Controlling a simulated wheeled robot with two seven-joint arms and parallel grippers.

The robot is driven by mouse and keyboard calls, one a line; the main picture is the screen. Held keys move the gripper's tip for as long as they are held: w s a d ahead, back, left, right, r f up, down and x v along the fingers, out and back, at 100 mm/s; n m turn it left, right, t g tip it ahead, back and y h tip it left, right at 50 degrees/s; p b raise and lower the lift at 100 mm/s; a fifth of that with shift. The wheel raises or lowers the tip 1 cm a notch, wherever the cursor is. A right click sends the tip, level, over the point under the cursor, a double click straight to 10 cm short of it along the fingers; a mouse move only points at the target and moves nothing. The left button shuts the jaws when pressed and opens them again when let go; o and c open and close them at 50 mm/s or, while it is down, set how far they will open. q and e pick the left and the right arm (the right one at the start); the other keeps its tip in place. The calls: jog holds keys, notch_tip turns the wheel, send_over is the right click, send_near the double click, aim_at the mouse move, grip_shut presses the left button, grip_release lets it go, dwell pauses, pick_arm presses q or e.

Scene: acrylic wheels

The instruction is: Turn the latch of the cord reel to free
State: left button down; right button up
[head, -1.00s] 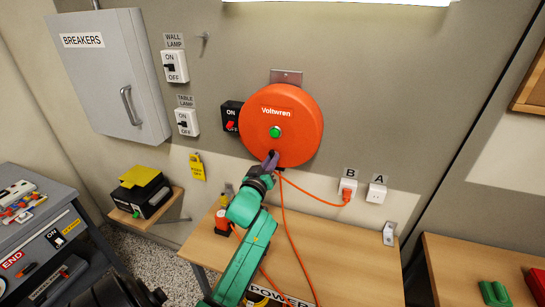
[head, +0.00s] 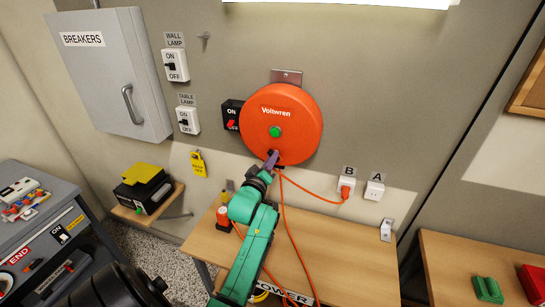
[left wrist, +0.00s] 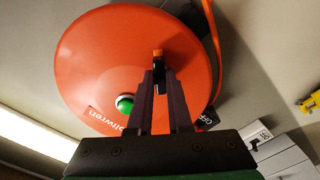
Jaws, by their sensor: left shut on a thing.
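The round orange cord reel (head: 297,108) hangs on the wall, with a green button (head: 275,132) in its middle. It also fills much of the left wrist view (left wrist: 95,55). My left gripper (head: 271,160) is at the reel's lower edge. In the left wrist view its fingertips (left wrist: 159,70) are shut on the small latch (left wrist: 158,53), which shows an orange tip and a dark part between the fingers. The fingers hide most of the latch, so its exact setting cannot be told. My right gripper is not in view.
An orange cord (head: 312,196) runs from the reel to a plug in socket B (head: 346,188); more cord hangs to the wooden table (head: 345,255). A black switch box (head: 231,114) sits left of the reel. A breaker cabinet (head: 110,75) is farther left.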

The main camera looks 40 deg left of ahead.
pick_arm(q)
jog(key=n+p, duration=0.2)
jog(key=n, duration=0.2)
jog(key=shift+f+n+p, duration=0.1)
jog(key=shift+n+p, duration=0.2)
jog(key=n+p, duration=0.1)
jog(key=n, duration=0.2)
jog(key=c, duration=1.2)
grip_release()
jog(key=shift+n, duration=0.6)
jog(key=o, duration=0.5)
